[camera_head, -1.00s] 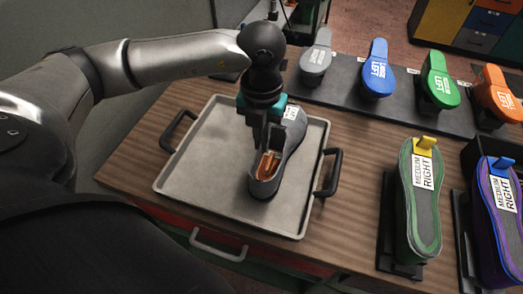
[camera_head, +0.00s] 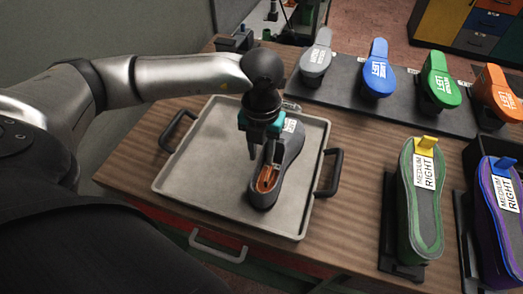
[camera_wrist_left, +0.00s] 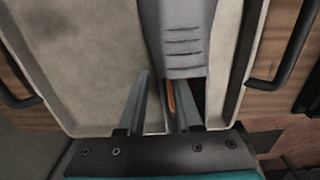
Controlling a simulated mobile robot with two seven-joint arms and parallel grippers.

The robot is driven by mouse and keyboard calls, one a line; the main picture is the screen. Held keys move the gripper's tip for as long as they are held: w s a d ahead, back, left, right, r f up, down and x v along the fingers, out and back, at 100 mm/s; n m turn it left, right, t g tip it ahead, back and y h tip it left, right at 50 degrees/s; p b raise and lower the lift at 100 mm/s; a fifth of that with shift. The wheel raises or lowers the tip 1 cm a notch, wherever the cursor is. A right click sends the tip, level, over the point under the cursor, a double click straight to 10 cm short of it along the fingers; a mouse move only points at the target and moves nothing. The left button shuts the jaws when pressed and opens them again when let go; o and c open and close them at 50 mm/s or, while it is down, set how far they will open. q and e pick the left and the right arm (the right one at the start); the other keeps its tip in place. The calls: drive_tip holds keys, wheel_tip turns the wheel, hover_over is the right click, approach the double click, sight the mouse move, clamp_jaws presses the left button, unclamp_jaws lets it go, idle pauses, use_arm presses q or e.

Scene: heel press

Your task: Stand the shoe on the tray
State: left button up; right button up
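A grey shoe (camera_head: 291,148) with an orange inside and a white label rests on the right part of the grey metal tray (camera_head: 200,165), its opening facing up. It also shows in the left wrist view (camera_wrist_left: 184,35), at the top centre. My left gripper (camera_head: 261,155) is over the tray at the shoe's left side, close to the shoe's opening. Its two fingers are apart in the left wrist view (camera_wrist_left: 158,78), and nothing appears held between them. Whether a finger still touches the shoe I cannot tell. My right gripper is not in view.
The tray has black side handles (camera_head: 331,172) and stands on a wooden table (camera_head: 345,220). Green-edged (camera_head: 421,200) and purple-edged (camera_head: 497,215) forms marked MEDIUM RIGHT stand at the right. Several coloured forms line a dark strip (camera_head: 345,90) at the back. The tray's left half is clear.

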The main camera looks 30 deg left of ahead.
use_arm(q)
drive_tip(key=shift+r, duration=0.1)
drive_tip(key=shift+r, duration=0.2)
wheel_tip(320, 180, up, 12)
drive_tip(key=p, duration=0.1)
idle(0.3)
drive_tip(key=shift+f, duration=0.15)
